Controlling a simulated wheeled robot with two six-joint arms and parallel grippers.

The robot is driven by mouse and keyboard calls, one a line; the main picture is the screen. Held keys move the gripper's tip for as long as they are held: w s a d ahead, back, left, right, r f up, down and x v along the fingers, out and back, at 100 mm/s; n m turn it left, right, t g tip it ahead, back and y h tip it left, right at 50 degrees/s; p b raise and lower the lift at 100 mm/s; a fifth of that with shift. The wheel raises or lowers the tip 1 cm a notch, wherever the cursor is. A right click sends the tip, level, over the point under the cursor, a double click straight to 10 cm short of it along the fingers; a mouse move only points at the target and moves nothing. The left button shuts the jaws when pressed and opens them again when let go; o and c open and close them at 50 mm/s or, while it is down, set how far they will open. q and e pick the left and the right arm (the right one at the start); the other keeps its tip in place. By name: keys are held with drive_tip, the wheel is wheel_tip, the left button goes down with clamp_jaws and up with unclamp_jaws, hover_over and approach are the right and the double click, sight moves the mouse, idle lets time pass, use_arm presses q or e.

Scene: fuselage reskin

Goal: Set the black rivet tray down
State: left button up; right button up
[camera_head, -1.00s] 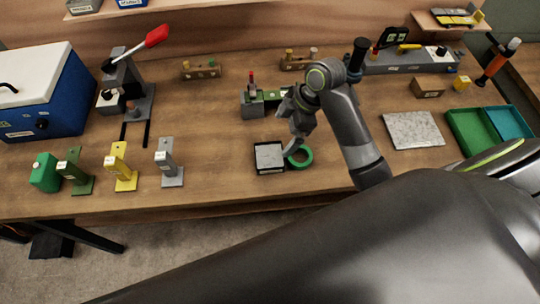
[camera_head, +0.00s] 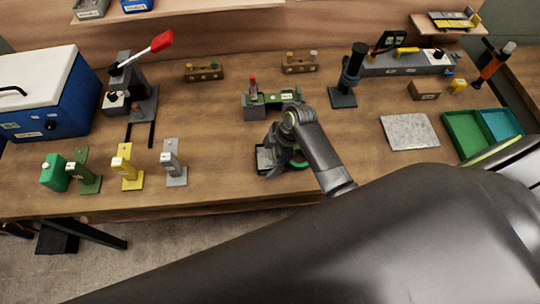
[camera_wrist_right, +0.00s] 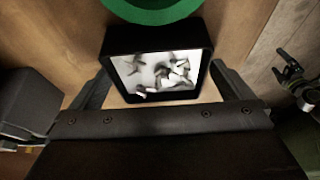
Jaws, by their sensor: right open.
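In the head view the tray (camera_head: 262,160) is partly hidden behind my right gripper (camera_head: 276,168). In the right wrist view my right gripper (camera_wrist_right: 160,92) is open, with a finger on either side of the tray's near part. I cannot tell whether the fingers touch it. My left gripper is not in view.
A green ring (camera_wrist_right: 150,8) lies right beside the tray. Grey, yellow and green stands (camera_head: 173,165) are to the left. A speckled plate (camera_head: 409,131) and a green bin (camera_head: 465,134) are to the right.

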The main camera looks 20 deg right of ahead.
drive_tip(key=shift+f, duration=0.15)
drive_tip(key=c, duration=1.1)
drive_tip(key=shift+r, duration=0.2)
